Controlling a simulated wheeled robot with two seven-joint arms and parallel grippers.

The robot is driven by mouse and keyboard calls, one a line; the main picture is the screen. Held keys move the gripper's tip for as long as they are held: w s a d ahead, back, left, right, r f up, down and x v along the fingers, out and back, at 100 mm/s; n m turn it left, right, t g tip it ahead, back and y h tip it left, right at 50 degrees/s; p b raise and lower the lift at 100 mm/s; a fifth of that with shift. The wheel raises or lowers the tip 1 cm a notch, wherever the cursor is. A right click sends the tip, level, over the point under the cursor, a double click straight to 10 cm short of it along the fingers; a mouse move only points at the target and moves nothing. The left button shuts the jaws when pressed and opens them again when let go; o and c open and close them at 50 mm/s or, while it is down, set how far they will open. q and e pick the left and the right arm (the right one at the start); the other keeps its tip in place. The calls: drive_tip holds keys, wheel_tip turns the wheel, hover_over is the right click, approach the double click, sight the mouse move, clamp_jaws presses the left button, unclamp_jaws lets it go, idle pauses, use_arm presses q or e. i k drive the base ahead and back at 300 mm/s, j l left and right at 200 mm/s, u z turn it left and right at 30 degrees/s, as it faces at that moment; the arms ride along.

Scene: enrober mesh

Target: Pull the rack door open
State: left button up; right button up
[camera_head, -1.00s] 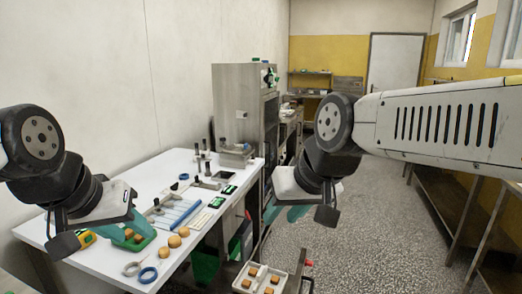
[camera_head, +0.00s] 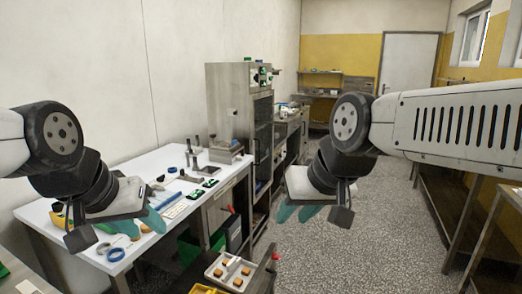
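A tall steel cabinet (camera_head: 229,95) stands against the left wall beyond the table. Its dark door (camera_head: 263,128) on the side facing right looks shut; I take this to be the rack door. Its handle is too small to make out. My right gripper (camera_head: 298,213) hangs over the aisle, to the right of and nearer than the cabinet. Its teal fingers are apart and empty. Neither gripper touches the door.
The white table (camera_head: 152,165) holds tools, tape rolls and small green items. A white tray (camera_head: 222,258) with several brown pieces sits low in front. Grey floor (camera_head: 375,225) is clear in the middle. A steel bench (camera_head: 465,210) lines the right side.

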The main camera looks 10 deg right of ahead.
sight(252, 97)
drive_tip(key=l+u, duration=0.3)
drive_tip(key=l, duration=1.35)
drive_tip(key=i+l+u, duration=0.1)
drive_tip(key=i+l, duration=0.25)
drive_tip(key=i+l+u, duration=0.1)
drive_tip(key=i+l, duration=0.2)
drive_tip(key=l, duration=0.15)
drive_tip(key=i+l, duration=0.3)
drive_tip(key=l, duration=0.15)
drive_tip(key=i+l+u, duration=0.15)
drive_tip(key=i+l, duration=0.15)
drive_tip(key=l, duration=0.15)
drive_tip(key=i+l, duration=0.1)
drive_tip(key=i, duration=0.2)
drive_tip(key=i+l+u, duration=0.1)
drive_tip(key=i, duration=0.2)
